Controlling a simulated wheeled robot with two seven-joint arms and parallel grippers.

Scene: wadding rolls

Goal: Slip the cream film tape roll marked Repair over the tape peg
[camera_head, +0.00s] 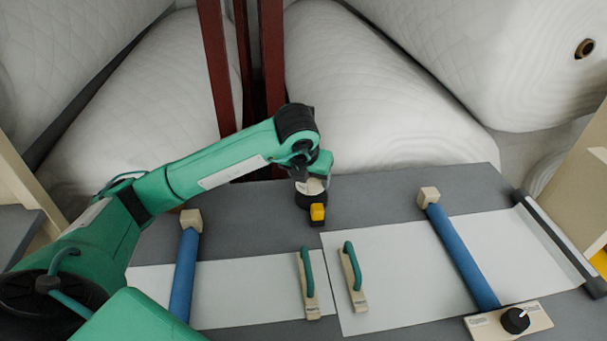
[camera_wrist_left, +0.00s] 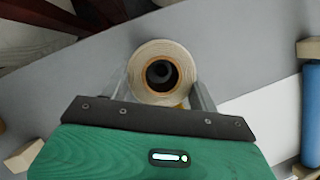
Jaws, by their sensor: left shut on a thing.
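The cream tape roll (camera_wrist_left: 135,76) shows end-on in the left wrist view, with a brown core and a dark hole. It sits between the fingers of my left gripper (camera_head: 311,188), which is shut on it, over the back middle of the grey table. A dark rounded thing shows through the hole; I cannot tell whether it is a peg. No Repair marking is legible. A cream board (camera_head: 478,327) at the front right carries a black round piece (camera_head: 515,320) with a pale pin; I cannot tell whether this is the tape peg. My right gripper is not in view.
A yellow block (camera_head: 318,212) is just below the gripper. Blue bars (camera_head: 184,275) (camera_head: 462,257) with wooden end blocks lie left and right. Two green-handled tools (camera_head: 308,285) (camera_head: 352,277) lie on white sheets (camera_head: 400,285). Large white rolls (camera_head: 390,100) stand behind the table.

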